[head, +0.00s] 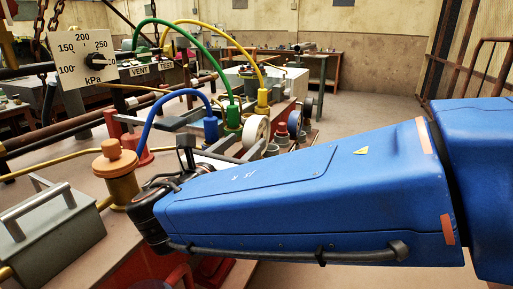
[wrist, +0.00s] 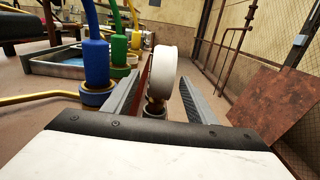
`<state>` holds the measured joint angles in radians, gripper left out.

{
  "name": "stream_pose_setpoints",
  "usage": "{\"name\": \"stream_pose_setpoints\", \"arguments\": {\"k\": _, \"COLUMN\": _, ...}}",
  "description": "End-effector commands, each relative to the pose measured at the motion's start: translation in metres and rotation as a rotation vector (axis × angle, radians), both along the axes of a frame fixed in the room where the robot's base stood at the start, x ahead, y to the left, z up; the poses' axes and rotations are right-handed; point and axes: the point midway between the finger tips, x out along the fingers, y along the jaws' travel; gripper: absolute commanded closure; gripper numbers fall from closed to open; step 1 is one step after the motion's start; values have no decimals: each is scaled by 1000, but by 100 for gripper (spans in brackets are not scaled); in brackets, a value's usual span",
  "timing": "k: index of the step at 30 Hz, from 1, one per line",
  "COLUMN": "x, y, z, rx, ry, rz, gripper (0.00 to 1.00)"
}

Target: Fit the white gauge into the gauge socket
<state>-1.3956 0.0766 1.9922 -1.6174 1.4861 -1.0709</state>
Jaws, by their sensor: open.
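The white gauge (wrist: 165,72) is a round disc seen nearly edge-on in the wrist view. It stands upright on a short brass stem, above a grey cup-like holder (wrist: 153,112). My gripper (wrist: 162,84) is open, with one grey finger on each side of the gauge and gaps between. In the head view the gauge (head: 256,131) stands beyond my blue arm, right of the green plug. Small grey cups (head: 272,151) stand to its right; I cannot tell which one is the gauge socket.
A tan capped cylinder (head: 118,172) and a grey toolbox (head: 45,226) are near my wrist. A brown panel (wrist: 268,103) lies at the right in the wrist view.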

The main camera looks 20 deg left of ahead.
Motion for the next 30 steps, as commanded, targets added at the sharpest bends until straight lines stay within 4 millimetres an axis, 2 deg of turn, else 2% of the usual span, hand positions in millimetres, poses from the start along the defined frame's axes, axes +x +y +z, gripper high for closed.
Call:
{"name": "stream_pose_setpoints", "arguments": {"k": 3, "x": 21, "y": -2, "z": 0, "rx": 0, "ry": -1, "rz": -3, "gripper": 48}}
{"name": "stream_pose_setpoints", "arguments": {"k": 9, "x": 47, "y": -4, "z": 0, "rx": 0, "ry": 0, "rz": -2, "gripper": 48}}
{"name": "stream_pose_setpoints", "arguments": {"k": 20, "x": 66, "y": -7, "z": 2, "rx": 0, "ry": 1, "rz": -1, "gripper": 48}}
{"name": "stream_pose_setpoints", "arguments": {"k": 30, "x": 106, "y": -11, "z": 6, "rx": 0, "ry": 1, "rz": -1, "gripper": 48}}
